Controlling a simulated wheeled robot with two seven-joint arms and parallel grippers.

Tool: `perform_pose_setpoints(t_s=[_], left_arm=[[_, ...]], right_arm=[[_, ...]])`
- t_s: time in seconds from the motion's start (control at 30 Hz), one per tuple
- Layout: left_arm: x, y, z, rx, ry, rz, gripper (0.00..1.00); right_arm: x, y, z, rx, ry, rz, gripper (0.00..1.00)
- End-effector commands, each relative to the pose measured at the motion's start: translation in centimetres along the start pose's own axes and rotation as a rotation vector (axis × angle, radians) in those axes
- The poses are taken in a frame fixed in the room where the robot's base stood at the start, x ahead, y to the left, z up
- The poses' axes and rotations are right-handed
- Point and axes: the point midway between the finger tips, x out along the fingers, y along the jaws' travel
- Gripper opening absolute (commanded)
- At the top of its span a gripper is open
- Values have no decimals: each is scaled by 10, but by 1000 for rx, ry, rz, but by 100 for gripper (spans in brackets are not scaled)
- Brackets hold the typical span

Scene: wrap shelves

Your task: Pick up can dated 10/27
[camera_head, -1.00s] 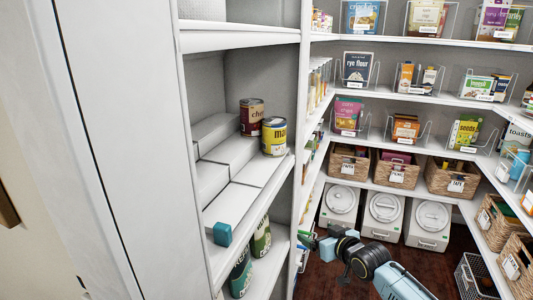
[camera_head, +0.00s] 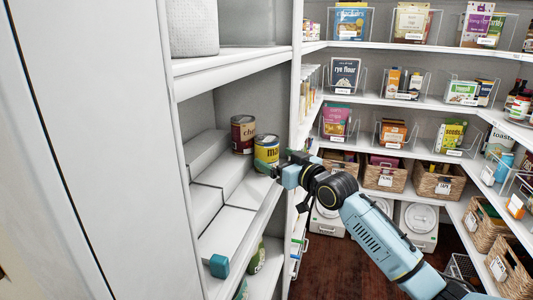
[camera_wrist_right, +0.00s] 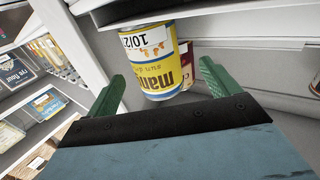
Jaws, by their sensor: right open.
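A yellow can (camera_head: 267,149) with a dark label word beginning "ma" stands at the front of the shelf. In the right wrist view the yellow can (camera_wrist_right: 152,62) appears upside down, with a white date sticker reading 10/2 and an unclear last digit. A dark red can (camera_head: 243,133) stands behind it to the left; part of it shows in the wrist view (camera_wrist_right: 186,62). My right gripper (camera_head: 264,167) is open at the yellow can's lower front. In the wrist view its green fingers (camera_wrist_right: 163,84) lie on either side of the can, with clear gaps. My left gripper is not seen.
Stepped white risers (camera_head: 222,185) fill the shelf left of the cans. Another shelf is close above the cans. More cans (camera_head: 257,257) stand below. Stocked shelves and baskets (camera_head: 385,174) line the back.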

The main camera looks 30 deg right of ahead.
Motion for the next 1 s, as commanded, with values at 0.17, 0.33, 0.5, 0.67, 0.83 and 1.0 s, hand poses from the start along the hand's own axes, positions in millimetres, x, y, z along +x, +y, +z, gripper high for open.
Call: perform_pose_setpoints(t_s=[0.17, 0.33, 0.5, 0.67, 0.83, 1.0], left_arm=[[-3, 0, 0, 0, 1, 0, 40], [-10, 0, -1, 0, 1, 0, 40], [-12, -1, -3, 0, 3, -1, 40], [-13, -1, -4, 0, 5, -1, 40], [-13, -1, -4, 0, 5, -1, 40], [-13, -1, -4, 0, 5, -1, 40]], right_arm=[[9, 1, -1, -1, 0, 1, 88], [30, 5, -5, 1, 1, 1, 88], [49, 6, -4, 0, 1, 1, 88], [56, 6, -3, 0, 0, 0, 88], [56, 5, -2, -1, 0, 0, 88], [56, 6, -2, -1, 0, 0, 69]])
